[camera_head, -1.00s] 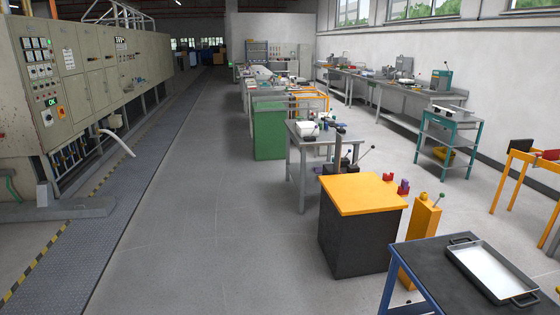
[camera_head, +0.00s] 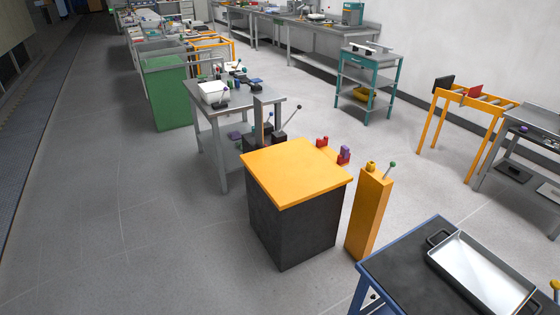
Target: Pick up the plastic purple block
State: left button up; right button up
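A small purple item (camera_head: 345,151) shows just past the far right edge of the orange-topped block table, together with red parts. It is too small for me to tell whether it is the plastic purple block. Another flat purple piece (camera_head: 235,135) shows low at the grey workbench, on or near its lower shelf. Neither of my grippers is in view, and nothing in view is held.
An orange-topped dark block table (camera_head: 298,168) stands in the middle, with an orange post (camera_head: 369,215) beside it. A dark table (camera_head: 410,265) with a metal tray (camera_head: 482,270) is at front right. A grey workbench (camera_head: 250,97) is behind. The left floor is clear.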

aim_at(345, 150)
jog(key=i+z, duration=0.6)
jog(key=i+j+z, duration=0.1)
jog(key=z, duration=0.35)
jog(key=j+z, duration=0.2)
jog(key=z, duration=0.25)
jog(key=i+j+z, duration=0.1)
jog(key=z, duration=0.35)
jog(key=k+j, duration=0.05)
jog(key=j, duration=0.05)
